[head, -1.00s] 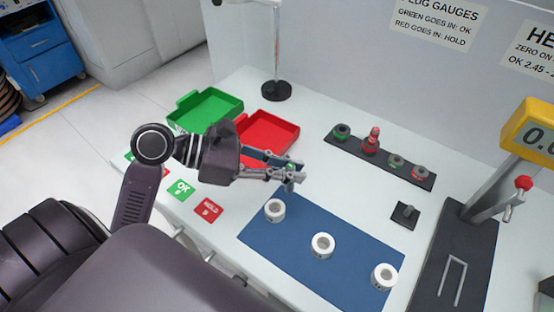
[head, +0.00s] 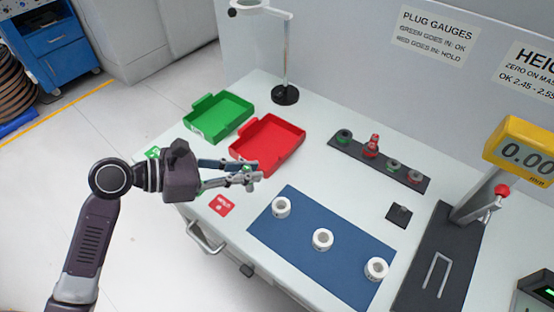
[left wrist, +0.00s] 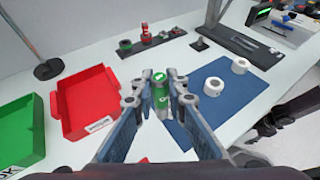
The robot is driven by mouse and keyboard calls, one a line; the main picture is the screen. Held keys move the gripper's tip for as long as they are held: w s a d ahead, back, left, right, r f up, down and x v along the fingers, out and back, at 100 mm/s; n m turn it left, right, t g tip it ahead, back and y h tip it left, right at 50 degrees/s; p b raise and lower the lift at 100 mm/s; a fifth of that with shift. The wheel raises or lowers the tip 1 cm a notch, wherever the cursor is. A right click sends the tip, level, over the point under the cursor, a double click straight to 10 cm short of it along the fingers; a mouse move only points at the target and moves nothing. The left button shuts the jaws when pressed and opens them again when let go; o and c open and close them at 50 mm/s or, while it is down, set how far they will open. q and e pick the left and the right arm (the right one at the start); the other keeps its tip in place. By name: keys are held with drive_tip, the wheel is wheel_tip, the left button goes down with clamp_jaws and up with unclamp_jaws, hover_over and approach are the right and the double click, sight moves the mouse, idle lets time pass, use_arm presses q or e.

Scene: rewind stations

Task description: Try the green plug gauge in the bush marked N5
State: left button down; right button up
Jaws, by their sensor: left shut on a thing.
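My left gripper (head: 250,178) is shut on the green plug gauge (left wrist: 160,92), which shows between the fingers in the left wrist view. It holds the gauge over the table, left of the blue mat (head: 300,268) and in front of the red tray. Three white bushes stand apart on the mat: a left one (head: 282,208), a middle one (head: 322,239) and a right one (head: 377,268). Their marks are too small to read, so I cannot tell which is N5. The gauge is outside all of them. My right gripper is not in view.
A green tray (head: 219,133) and a red tray (head: 300,133) stand behind my gripper. A dark rack (head: 345,150) holds a red gauge (head: 371,147) and coloured rings. A height gauge (head: 520,150) stands at right, a lamp stand (head: 285,95) at the back.

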use_arm(q)
drive_tip(key=m+g+p, duration=0.1)
drive_tip(key=g+p, duration=0.1)
drive_tip(key=p, duration=0.1)
hover_over(281, 198)
drive_tip(key=s, duration=0.2)
drive_tip(key=f, duration=0.1)
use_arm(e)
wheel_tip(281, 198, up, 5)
use_arm(q)
drive_tip(key=shift+m+h, duration=0.3)
wheel_tip(281, 198, down, 5)
drive_tip(key=b, duration=0.6)
drive_tip(key=shift+f, duration=0.2)
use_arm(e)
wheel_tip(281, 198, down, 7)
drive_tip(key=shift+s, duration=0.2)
use_arm(q)
drive_tip(key=shift+f+p, duration=0.25)
drive_tip(key=shift+p, duration=0.75)
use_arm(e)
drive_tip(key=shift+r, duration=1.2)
use_arm(q)
drive_tip(key=shift+f, duration=1.7)
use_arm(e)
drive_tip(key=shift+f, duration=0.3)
use_arm(q)
drive_tip(key=shift+s+f+b, duration=0.1)
drive_tip(key=shift+f+b, duration=0.2)
drive_tip(key=shift+f, duration=0.05)
